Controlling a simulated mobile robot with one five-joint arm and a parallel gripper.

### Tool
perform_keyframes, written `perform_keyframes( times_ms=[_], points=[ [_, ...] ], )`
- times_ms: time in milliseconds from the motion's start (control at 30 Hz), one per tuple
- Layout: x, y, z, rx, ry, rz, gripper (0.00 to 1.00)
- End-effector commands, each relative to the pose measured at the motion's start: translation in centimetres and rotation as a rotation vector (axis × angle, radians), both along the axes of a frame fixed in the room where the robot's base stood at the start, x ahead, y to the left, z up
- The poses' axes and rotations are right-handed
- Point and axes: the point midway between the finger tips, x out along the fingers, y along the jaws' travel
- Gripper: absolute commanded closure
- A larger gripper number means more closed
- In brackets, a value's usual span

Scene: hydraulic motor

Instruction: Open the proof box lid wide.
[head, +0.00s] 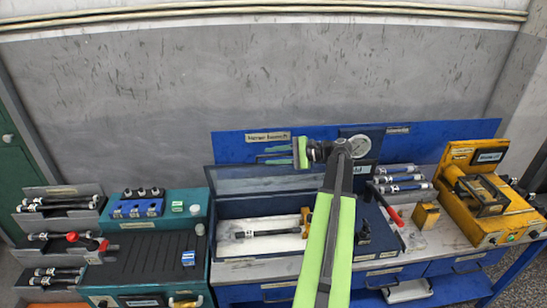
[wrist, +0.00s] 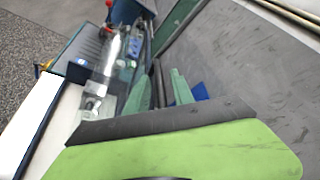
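The proof box (head: 226,263) is a dark blue case at the middle of the bench, with a hose-like part lying in its pale interior. Its see-through lid (head: 262,184) stands raised at the back of the box; its exact angle is hard to judge. My gripper (head: 268,155) is above the lid's upper edge, pointing left, with its two green fingers apart. I cannot tell whether a finger touches the lid. In the wrist view my gripper's fingers (wrist: 160,90) are also apart, with dark bars showing between them.
A blue back panel (head: 230,143) and grey wall stand close behind. A gauge (head: 360,146) and red-handled lever (head: 394,213) are right of the box. A teal station (head: 140,250) is left, a yellow machine (head: 490,212) far right. My arm crosses the box's right part.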

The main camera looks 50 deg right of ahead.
Motion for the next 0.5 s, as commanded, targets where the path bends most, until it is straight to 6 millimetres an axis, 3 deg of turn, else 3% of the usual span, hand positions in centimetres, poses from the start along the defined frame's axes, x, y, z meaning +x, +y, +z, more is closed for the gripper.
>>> perform_keyframes(
  times_ms=[33, 200, 500],
  points=[
    [-0.01, -0.02, 0.00, 0.000, 0.000, 0.000, 0.79],
    [-0.04, -0.03, 0.01, 0.000, 0.000, 0.000, 1.00],
    [-0.06, -0.06, 0.00, 0.000, -0.001, -0.001, 1.00]
  ],
)
